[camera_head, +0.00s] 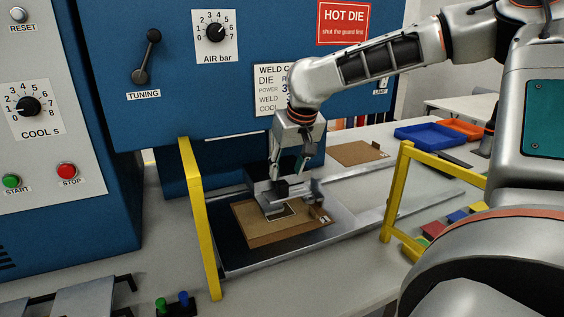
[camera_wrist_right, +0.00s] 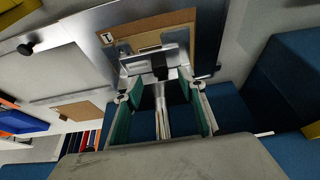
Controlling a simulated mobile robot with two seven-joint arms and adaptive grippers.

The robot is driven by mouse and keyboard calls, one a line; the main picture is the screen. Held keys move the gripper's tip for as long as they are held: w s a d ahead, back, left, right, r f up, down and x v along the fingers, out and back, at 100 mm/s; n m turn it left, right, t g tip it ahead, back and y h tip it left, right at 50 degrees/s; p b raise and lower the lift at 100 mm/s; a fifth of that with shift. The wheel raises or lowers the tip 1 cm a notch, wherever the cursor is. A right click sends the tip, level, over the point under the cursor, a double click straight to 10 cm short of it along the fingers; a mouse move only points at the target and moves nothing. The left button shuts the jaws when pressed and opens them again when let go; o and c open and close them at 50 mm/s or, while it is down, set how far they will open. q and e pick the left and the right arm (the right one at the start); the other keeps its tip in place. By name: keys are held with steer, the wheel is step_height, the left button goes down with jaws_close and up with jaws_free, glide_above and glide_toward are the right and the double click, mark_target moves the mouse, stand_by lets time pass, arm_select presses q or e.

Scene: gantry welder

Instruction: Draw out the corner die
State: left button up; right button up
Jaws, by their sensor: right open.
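A metal die block (camera_head: 283,191), which I take to be the corner die, stands over a brown board (camera_head: 262,232) on the dark sliding bed under the blue machine. In the right wrist view the metal block (camera_wrist_right: 135,66) has a black part on it, and the brown board (camera_wrist_right: 170,25) lies beyond. My right gripper (camera_head: 288,170) points down just above and behind the block. Its green-padded fingers (camera_wrist_right: 158,90) are open, with a slim metal stem between them; I cannot tell whether they touch it. My left gripper is out of view.
A yellow post (camera_head: 199,220) stands left of the bed and a yellow frame (camera_head: 398,205) right of it. Another brown board (camera_head: 357,153) lies farther back. A blue tray (camera_head: 428,133) and orange tray (camera_head: 465,128) sit at the back right. The blue machine panel (camera_head: 270,60) rises behind my wrist.

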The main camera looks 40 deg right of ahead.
mark_target(283, 183)
steer(key=shift+f, duration=0.45)
steer(key=x, duration=0.5)
steer(key=shift+w+d+f, duration=0.1)
steer(key=shift+w+f, duration=0.05)
steer(key=shift+f, duration=0.2)
steer(key=shift+w+d+f, duration=0.1)
steer(key=shift+w+f, duration=0.15)
steer(key=shift+f, duration=0.25)
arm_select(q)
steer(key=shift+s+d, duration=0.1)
arm_select(e)
steer(key=shift+c, duration=1.2)
jaws_close()
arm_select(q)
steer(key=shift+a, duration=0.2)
arm_select(e)
steer(key=shift+r, duration=0.1)
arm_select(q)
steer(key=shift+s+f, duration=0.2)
